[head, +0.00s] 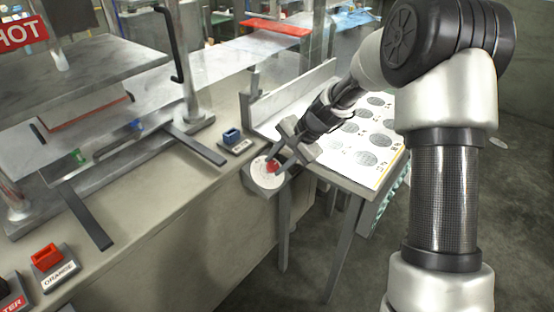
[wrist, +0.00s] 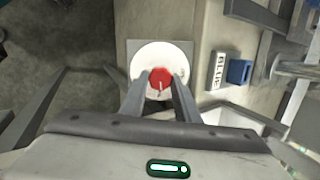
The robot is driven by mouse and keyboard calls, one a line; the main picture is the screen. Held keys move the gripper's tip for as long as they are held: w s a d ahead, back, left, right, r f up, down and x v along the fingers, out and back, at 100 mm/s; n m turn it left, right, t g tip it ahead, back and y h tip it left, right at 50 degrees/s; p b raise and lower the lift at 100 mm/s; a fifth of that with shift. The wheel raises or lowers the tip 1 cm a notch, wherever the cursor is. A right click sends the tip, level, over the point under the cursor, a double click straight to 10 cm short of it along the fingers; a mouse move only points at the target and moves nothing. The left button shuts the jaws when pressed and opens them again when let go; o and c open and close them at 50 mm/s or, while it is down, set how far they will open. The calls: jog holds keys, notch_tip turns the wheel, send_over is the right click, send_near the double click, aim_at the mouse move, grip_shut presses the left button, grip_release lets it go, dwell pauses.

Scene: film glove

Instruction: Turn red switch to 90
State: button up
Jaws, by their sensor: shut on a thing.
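The red switch (wrist: 160,77) is a round red knob on a white dial plate (wrist: 147,57), with a pale mark on the knob pointing toward the bottom of the wrist view. In the head view the red switch (head: 272,166) and its white dial (head: 262,180) sit at the right edge of the counter. My gripper (wrist: 161,84) has its two fingers on either side of the knob and is shut on it. In the head view my gripper (head: 277,160) reaches down from the right and partly hides the knob. The dial's markings are too small to read.
A blue switch (head: 232,136) with a label stands beside the dial on the counter. An orange-labelled red block switch (head: 47,257) is at the lower left. A press with metal plates (head: 95,75) fills the left. A side table with a printed sheet (head: 365,140) stands at right.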

jog(key=shift+m, duration=0.5)
dwell(0.3)
jog(key=o, duration=1)
jog(key=shift+o, duration=0.2)
jog(key=p+v, duration=0.3)
jog(key=v, duration=1.4)
jog(key=shift+s+d, duration=0.15)
jog(key=shift+d, duration=0.15)
